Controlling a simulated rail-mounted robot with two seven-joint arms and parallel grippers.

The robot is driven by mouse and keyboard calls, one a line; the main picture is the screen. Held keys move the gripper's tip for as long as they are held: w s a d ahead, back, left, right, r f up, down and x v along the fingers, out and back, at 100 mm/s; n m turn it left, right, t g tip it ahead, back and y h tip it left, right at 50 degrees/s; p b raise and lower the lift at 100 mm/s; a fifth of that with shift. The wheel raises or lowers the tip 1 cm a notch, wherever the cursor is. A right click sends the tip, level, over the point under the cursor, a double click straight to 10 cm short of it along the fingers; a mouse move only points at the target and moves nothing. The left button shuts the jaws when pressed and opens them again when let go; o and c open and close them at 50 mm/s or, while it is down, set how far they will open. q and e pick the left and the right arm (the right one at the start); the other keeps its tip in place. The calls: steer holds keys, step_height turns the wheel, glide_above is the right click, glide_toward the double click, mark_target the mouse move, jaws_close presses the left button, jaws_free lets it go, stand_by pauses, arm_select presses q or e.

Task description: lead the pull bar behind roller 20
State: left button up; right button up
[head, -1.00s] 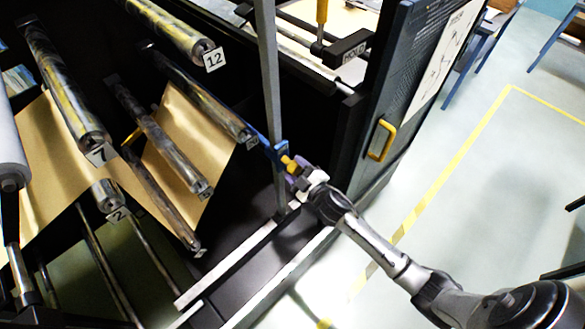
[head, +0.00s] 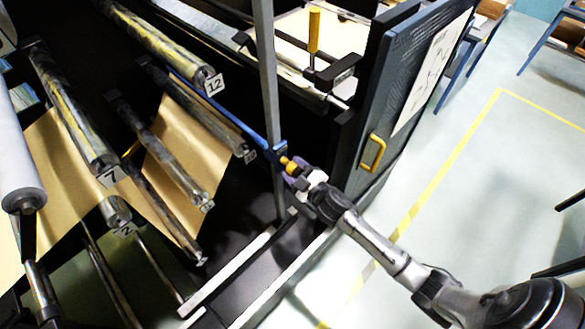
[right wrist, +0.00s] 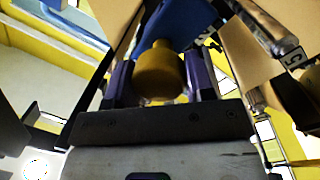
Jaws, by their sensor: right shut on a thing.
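The blue pull bar (head: 228,116) lies along the upper right side of a dark roller (head: 205,122). That roller's end tag (head: 250,156) is too small to read surely, so I cannot tell whether it is roller 20. The bar's near end carries a yellow knob (head: 288,162) by the grey upright post. My right gripper (head: 293,170) is shut on this knob. In the right wrist view the knob (right wrist: 158,72) sits between the purple fingers, with the blue end piece (right wrist: 185,22) beyond. The bar's far end is hidden. My left gripper is out of view.
Gold kraft web (head: 165,150) hangs among the rollers. Roller 12 (head: 165,45) is above, roller 7 (head: 75,110) left. The grey post (head: 268,75) stands close to the bar.

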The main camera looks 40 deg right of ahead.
stand_by(0.3)
steer(key=shift+r, duration=0.1)
steer(key=shift+s+a+r+p, duration=0.1)
steer(key=shift+a+r+p, duration=0.4)
steer(key=shift+p, duration=0.25)
steer(key=shift+s+a+r+p, duration=0.15)
steer(key=shift+a+r+p, duration=0.8)
steer(key=shift+r+p, duration=0.1)
steer(key=shift+a+r, duration=0.2)
steer(key=shift+a, duration=0.15)
